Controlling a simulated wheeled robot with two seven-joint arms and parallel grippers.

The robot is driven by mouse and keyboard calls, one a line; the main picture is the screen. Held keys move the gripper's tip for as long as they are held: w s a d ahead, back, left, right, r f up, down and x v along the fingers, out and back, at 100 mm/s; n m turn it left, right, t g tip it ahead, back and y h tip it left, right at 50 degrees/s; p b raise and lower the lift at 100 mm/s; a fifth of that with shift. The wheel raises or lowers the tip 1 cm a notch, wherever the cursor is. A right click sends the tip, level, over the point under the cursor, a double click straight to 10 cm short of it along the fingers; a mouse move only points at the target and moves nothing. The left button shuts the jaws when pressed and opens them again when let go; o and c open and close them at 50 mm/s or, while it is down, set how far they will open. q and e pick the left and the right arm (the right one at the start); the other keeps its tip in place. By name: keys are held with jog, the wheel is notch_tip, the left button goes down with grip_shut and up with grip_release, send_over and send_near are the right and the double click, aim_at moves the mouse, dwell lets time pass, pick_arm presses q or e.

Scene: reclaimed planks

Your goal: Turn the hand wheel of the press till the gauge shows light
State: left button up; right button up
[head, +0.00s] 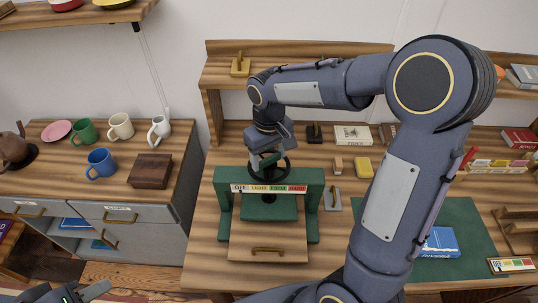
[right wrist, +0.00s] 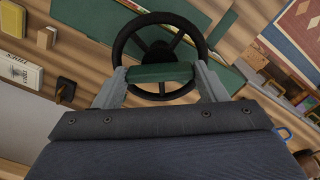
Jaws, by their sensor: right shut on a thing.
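The press (head: 312,190) is a green frame on the wooden bench. Its gauge strip (head: 269,188) reads OFF, LIGHT, FIRM, HARD from left to right. A small dark mark shows near OFF, too small to read surely. The black spoked hand wheel (head: 287,168) sits on top, partly hidden by my right gripper (head: 265,160). In the right wrist view the fingers reach over the hand wheel (right wrist: 123,43), with a green bar (right wrist: 158,73) held between them. My left gripper (head: 72,293) is at the bottom left edge, far from the press; its jaws are unclear.
My right arm crosses the bench and hides part of it. A green mat (head: 460,222) with a blue book (head: 440,243) lies at right. A shelf (head: 222,75) runs behind.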

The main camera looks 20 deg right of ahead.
aim_at(269, 157)
jog(key=m, duration=0.3)
jog(key=shift+b, duration=0.35)
jog(key=shift+m, duration=1.5)
jog(key=o, duration=1)
jog(key=shift+r+b, duration=0.4)
jog(key=shift+r, duration=3.5)
